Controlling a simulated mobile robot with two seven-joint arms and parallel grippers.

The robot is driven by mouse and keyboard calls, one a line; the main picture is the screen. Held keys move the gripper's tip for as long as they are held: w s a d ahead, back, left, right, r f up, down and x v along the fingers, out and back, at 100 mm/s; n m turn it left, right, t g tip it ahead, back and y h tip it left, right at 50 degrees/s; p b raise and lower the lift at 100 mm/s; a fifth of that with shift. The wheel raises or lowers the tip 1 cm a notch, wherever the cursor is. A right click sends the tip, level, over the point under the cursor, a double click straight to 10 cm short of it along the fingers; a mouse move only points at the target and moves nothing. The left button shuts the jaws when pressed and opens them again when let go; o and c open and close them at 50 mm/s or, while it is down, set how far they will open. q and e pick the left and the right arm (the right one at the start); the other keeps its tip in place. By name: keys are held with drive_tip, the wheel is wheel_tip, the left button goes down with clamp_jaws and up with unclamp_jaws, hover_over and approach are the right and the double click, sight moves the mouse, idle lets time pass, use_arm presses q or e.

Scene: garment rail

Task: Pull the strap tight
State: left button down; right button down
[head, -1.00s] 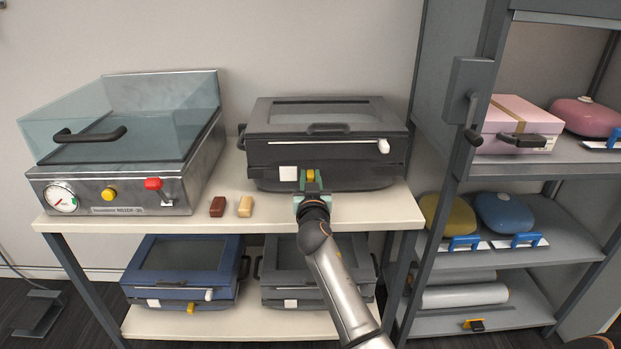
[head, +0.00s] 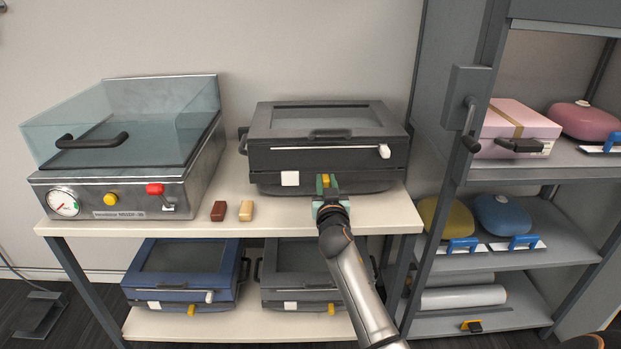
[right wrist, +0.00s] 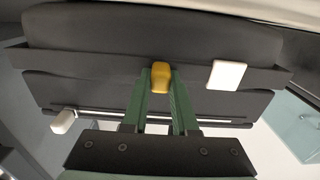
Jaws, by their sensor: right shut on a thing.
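A dark grey case (head: 278,158) sits closed on the upper shelf, with a white label (head: 290,178) and a yellow pull tab (head: 326,181) on its front. A thin pale bar with a white end (head: 384,151) runs along the front above them. My right gripper (head: 327,185) is shut on the yellow tab, its green fingers on both sides of it. The right wrist view also shows the tab (right wrist: 160,76) between the fingertips, with the white label (right wrist: 226,75) to its right. The strap itself cannot be made out clearly. My left gripper is not in view.
A steel machine with a clear lid (head: 118,189) stands left on the shelf. A brown block (head: 218,211) and a tan block (head: 246,210) lie between. A blue case (head: 180,266) and another grey case (head: 305,272) are below. A grey rack (head: 545,250) stands right.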

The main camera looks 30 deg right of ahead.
sight(346, 175)
drive_tip(key=shift+h, duration=0.3)
drive_tip(key=s+d, duration=0.1)
drive_tip(key=d, duration=0.2)
drive_tip(key=s+d+p, duration=0.1)
drive_tip(key=shift+s+d+r, duration=0.15)
drive_tip(key=shift+s, duration=0.15)
drive_tip(key=shift+s+d, duration=0.2)
drive_tip(key=shift+d, duration=0.1)
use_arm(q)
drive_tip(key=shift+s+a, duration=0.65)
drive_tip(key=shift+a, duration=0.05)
use_arm(e)
drive_tip(key=c, duration=0.7)
unclamp_jaws()
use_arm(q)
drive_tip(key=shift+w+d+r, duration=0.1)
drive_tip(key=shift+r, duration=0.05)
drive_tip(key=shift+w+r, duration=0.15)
use_arm(e)
drive_tip(key=shift+a+f, duration=0.1)
drive_tip(key=shift+f, duration=0.1)
